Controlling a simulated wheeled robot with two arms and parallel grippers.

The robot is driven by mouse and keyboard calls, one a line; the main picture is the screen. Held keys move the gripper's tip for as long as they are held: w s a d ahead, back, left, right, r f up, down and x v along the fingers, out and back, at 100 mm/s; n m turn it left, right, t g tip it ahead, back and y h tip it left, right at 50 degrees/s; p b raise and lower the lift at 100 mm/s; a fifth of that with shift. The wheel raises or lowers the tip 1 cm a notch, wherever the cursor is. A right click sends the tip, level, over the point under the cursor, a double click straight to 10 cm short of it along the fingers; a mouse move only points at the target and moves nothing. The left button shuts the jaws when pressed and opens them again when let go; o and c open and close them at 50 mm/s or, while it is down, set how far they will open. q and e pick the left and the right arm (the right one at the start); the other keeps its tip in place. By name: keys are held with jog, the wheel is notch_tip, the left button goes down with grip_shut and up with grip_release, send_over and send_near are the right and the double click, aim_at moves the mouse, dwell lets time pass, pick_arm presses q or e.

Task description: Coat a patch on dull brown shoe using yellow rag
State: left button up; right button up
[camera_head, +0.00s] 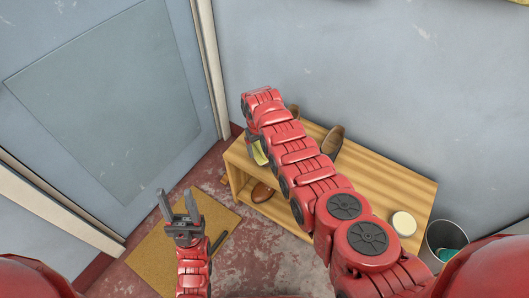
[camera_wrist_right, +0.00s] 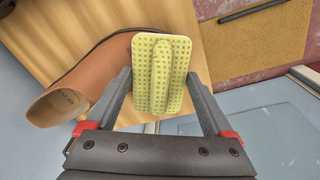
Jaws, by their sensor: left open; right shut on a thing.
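A brown shoe (camera_wrist_right: 85,75) lies on the wooden surface in the right wrist view. My right gripper (camera_wrist_right: 160,88) is shut on the yellow rag (camera_wrist_right: 165,112), a dotted pad with a raised ridge. The rag overlaps the shoe's right part in this view; I cannot tell whether they touch. In the head view the rag (camera_head: 260,153) shows at the bench's left end, and my right arm hides most of that shoe. Another brown shoe (camera_head: 333,141) stands on the bench top (camera_head: 365,180). My left gripper (camera_head: 178,207) is open and empty above the mat.
A round tin with a pale top (camera_head: 403,223) stands at the bench's right end. A bucket (camera_head: 433,243) with something teal inside is beside it. A brown shoe (camera_head: 262,192) is on the lower shelf. A tan mat (camera_head: 150,258) with a dark bar (camera_head: 219,242) lies on the floor.

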jog(key=shift+w+a+f+b, duration=0.1)
jog(key=shift+w+a+b, duration=0.35)
jog(key=shift+b, duration=0.5)
jog(key=shift+s+a, duration=0.1)
jog(key=shift+r, duration=0.2)
jog(key=r+p, duration=0.1)
jog(key=p, duration=0.1)
jog(key=r+p, duration=0.4)
jog(key=shift+s+a+r, duration=0.1)
jog(key=shift+s+r, duration=0.15)
jog(key=shift+s, duration=0.05)
jog(key=shift+r+p, duration=0.15)
jog(key=shift+p, duration=0.15)
notch_tip(320, 180, up, 3)
jog(key=p, duration=0.3)
jog(key=shift+s, duration=0.1)
